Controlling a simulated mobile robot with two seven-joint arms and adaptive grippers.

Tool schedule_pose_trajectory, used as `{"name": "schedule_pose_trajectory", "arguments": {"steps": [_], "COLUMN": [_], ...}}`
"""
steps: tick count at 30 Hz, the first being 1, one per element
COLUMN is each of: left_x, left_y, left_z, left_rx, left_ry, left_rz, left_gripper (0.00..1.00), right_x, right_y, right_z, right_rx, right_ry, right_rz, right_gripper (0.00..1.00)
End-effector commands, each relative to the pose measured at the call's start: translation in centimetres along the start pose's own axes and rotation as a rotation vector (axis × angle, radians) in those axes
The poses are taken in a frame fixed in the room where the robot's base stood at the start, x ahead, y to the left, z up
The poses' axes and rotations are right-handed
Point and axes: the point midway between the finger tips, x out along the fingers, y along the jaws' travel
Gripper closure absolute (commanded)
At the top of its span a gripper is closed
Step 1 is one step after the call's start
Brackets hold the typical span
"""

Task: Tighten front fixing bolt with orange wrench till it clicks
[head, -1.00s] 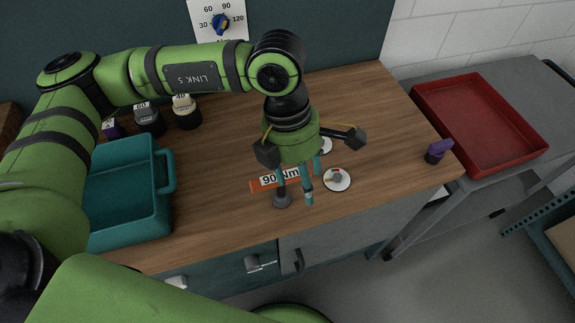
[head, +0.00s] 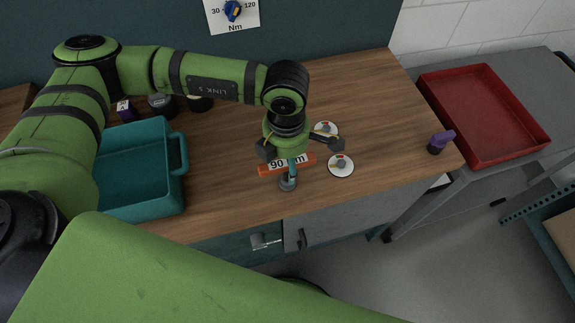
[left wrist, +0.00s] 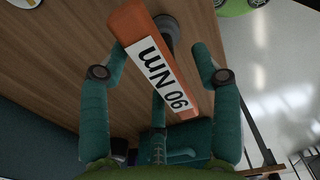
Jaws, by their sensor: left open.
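The orange wrench (head: 301,165) with a white 90 Nm label lies on the wooden bench top. In the left wrist view the wrench (left wrist: 129,23) runs diagonally between the fingers. My left gripper (head: 291,166) is open just over it, with its fingers spread on both sides; it also shows in the left wrist view (left wrist: 160,62). I cannot tell whether any finger touches it. A grey round part (head: 288,184) is by the wrench. Two white discs with grey bolt heads, a nearer one (head: 341,166) and a farther one (head: 326,128), are to the right. My right gripper is not in view.
A teal bin (head: 183,153) stands left on the bench. A purple-handled object (head: 440,142) is near the right edge. A red tray (head: 543,140) sits on a grey side table. Dark knobs (head: 162,106) stand at the back, and a Nm dial (head: 233,11) hangs on the wall.

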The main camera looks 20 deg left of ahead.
Motion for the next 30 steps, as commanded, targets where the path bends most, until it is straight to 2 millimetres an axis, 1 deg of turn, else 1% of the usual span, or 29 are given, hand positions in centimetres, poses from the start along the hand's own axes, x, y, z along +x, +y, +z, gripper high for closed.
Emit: {"name": "schedule_pose_trajectory", "arguments": {"steps": [1, 2, 3, 5, 16, 20, 23, 27, 30], "left_x": [0.0, 0.0, 0.0, 0.0, -0.1, -0.7, -1.7, -4.1, -5.2], "left_y": [0.0, 0.0, 0.0, 0.0, 0.0, 0.1, 0.1, 0.0, -2.4], "left_z": [0.0, 0.0, 0.0, 0.0, 0.0, 0.1, 0.1, 0.2, 1.4], "left_rx": [0.000, 0.000, 0.000, 0.000, 0.000, 0.000, 0.000, 0.003, 0.012], "left_ry": [0.000, 0.000, -0.001, -0.001, -0.001, -0.004, -0.006, -0.008, -0.008], "left_rz": [0.000, 0.000, 0.000, 0.000, 0.000, 0.002, 0.003, 0.006, 0.003], "left_gripper": [0.49, 0.61, 0.77, 1.00, 1.00, 1.00, 1.00, 1.00, 1.00], "right_x": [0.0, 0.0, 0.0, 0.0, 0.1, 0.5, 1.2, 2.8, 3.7], "right_y": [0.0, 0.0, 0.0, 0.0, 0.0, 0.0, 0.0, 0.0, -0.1], "right_z": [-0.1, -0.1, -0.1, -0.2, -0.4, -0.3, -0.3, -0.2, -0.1], "right_rx": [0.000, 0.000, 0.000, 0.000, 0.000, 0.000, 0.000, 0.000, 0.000], "right_ry": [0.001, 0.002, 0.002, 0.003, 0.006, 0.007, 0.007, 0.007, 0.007], "right_rz": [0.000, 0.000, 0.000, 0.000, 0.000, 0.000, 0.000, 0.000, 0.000], "right_gripper": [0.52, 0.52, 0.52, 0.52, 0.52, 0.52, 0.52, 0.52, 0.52]}}
